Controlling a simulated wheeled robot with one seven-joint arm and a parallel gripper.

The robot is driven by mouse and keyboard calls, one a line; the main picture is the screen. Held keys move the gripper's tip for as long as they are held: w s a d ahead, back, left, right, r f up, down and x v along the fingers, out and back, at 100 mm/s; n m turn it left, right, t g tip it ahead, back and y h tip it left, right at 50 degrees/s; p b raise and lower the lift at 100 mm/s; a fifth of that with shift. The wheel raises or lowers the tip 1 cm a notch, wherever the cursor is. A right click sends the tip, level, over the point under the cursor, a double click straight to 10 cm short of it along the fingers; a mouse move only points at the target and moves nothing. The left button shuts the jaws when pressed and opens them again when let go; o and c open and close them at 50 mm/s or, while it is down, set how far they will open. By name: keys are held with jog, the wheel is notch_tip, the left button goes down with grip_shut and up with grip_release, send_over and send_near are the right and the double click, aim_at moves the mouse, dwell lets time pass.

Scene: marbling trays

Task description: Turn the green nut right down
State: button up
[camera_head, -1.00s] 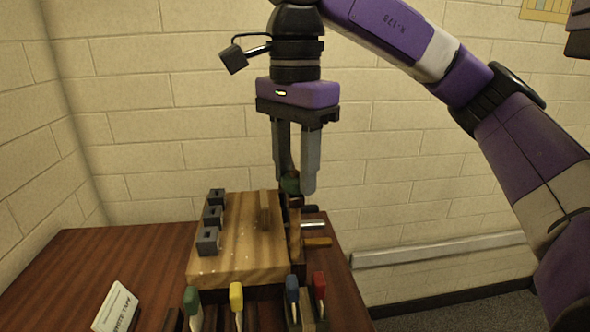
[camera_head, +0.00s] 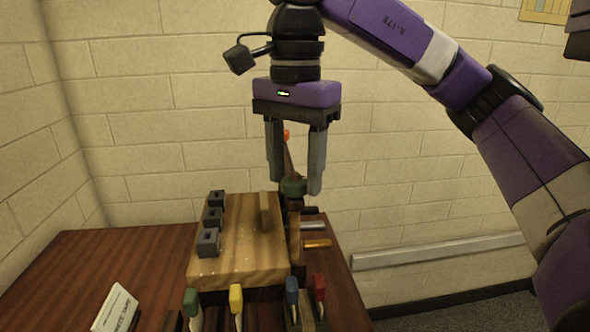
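The green nut (camera_head: 293,187) sits low on an upright brown rod (camera_head: 289,160) with an orange tip (camera_head: 286,134), at the right side of the wooden block. My gripper (camera_head: 295,188) points straight down over the rod. Its two fingers stand on either side of the nut, with the rod rising between them. The fingers look apart from the nut, with a small gap on the right; on the left I cannot tell whether they touch. Part of what lies under the nut is hard to make out.
The light wooden block (camera_head: 237,265) on the dark table (camera_head: 110,260) carries several grey brackets (camera_head: 208,242) and a small upright wooden piece (camera_head: 265,211). Green, yellow, blue and red handles (camera_head: 236,294) stand along the front. A white card (camera_head: 115,307) is front left.

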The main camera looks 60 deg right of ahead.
jog(key=shift+o, duration=0.2)
notch_tip(320, 180, up, 8)
jog(key=shift+f+p, duration=0.15)
jog(key=shift+p, duration=0.5)
dwell(0.4)
